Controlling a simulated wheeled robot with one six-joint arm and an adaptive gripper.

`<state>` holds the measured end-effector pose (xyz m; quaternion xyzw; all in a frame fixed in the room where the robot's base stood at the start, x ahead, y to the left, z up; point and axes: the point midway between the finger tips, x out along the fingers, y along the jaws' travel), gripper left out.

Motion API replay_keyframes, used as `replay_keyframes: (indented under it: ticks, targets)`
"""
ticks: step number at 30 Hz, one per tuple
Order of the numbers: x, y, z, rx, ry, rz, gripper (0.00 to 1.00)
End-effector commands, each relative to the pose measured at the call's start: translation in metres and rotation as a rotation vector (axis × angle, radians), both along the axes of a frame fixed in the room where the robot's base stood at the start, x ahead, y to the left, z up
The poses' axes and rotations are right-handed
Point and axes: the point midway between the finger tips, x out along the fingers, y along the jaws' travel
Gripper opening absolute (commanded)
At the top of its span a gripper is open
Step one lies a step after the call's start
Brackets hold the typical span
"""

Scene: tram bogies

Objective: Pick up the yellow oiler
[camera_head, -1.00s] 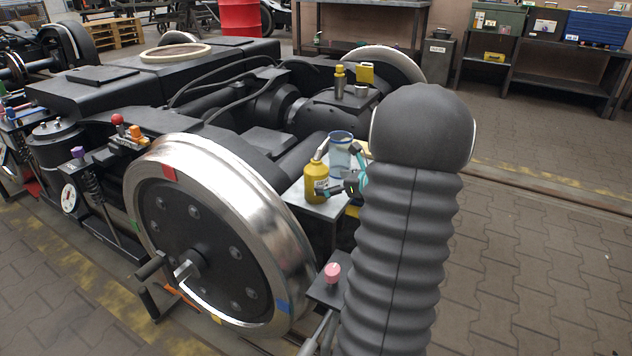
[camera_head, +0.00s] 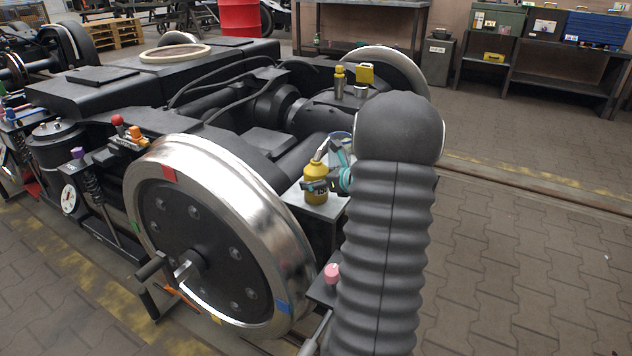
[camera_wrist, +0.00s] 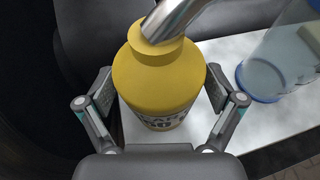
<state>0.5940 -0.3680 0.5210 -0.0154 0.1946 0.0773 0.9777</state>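The yellow oiler (camera_head: 316,184) stands upright on a small light-grey shelf (camera_head: 328,208) beside the bogie wheel. In the wrist view the oiler (camera_wrist: 158,85) fills the middle, with its metal spout (camera_wrist: 172,18) at the top and dark printing low on its body. My gripper (camera_wrist: 160,100) is open, with one finger on each side of the oiler's body. A gap shows at the right finger; whether the left finger touches is hard to tell. In the head view my gripper (camera_head: 328,184) is at the oiler, partly hidden by my arm.
A clear container with a blue rim (camera_wrist: 278,65) stands just right of the oiler on the shelf. The large wheel (camera_head: 205,240) is close on the left.

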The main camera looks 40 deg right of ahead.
Motion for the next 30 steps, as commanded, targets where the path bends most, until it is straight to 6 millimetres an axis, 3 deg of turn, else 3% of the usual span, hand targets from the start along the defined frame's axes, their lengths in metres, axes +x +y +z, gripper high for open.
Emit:
replay_keyframes:
  ticks: [1,6,8,17,30]
  targets:
    - [0.0,0.0,0.0,0.0,0.0,0.0,0.7]
    - [0.0,0.0,0.0,0.0,0.0,0.0,0.28]
    - [0.0,0.0,0.001,-0.001,-0.002,0.0,0.17]
    - [0.0,0.0,0.007,-0.002,-0.002,0.001,0.17]
    - [0.0,0.0,0.081,-0.003,-0.005,0.001,0.17]
